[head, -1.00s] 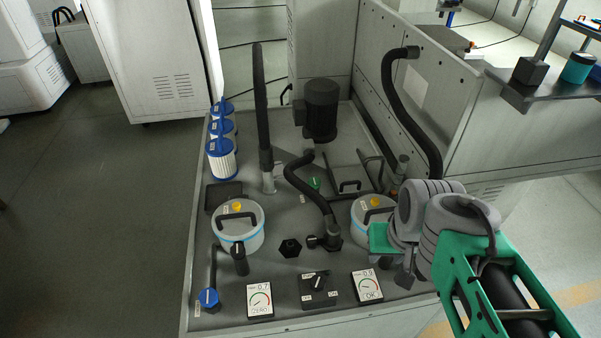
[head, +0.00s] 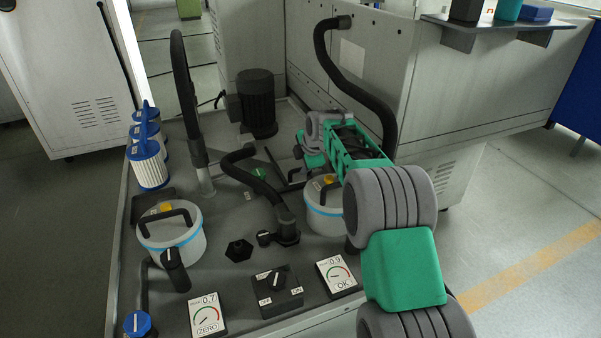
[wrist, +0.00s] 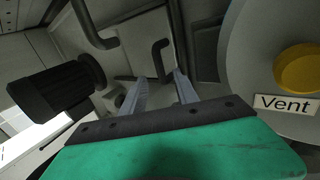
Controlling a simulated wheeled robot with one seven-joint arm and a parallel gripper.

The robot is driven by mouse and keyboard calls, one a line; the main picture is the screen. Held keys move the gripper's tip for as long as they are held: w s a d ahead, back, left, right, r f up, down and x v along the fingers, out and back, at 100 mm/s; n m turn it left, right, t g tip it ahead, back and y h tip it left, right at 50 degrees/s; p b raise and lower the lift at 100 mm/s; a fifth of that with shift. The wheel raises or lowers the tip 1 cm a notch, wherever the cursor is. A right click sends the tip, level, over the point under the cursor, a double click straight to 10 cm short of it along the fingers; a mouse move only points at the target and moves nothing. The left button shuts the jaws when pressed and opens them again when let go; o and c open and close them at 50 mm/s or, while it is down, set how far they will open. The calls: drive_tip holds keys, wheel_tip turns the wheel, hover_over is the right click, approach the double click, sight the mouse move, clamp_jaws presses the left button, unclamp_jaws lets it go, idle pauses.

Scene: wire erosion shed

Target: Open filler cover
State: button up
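My gripper (wrist: 160,78) is open in the wrist view, its two grey fingers apart with nothing between them. A dark bent handle (wrist: 160,52) stands just beyond the fingertips, and I cannot tell any contact. A larger dark bar handle (wrist: 90,28) is at upper left. No label in view names the filler cover, so I cannot tell for certain which part it is. In the head view my arm reaches over the right canister toward the middle back of the deck, and its links hide much of that area and the fingers.
The right canister (head: 322,217) stands beside my arm; its yellow knob (wrist: 298,68) and Vent label show close at right. A black hose (head: 255,180), a tall hose (head: 385,105) and a motor (head: 257,105) stand around. The left canister (head: 170,240) is clear of my arm.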

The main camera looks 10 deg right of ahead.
sight(299, 169)
drive_tip(key=x, duration=0.4)
drive_tip(key=shift+w+f, duration=0.1)
drive_tip(key=shift+f, duration=0.05)
drive_tip(key=shift+c, duration=0.6)
clamp_jaws()
idle(0.6)
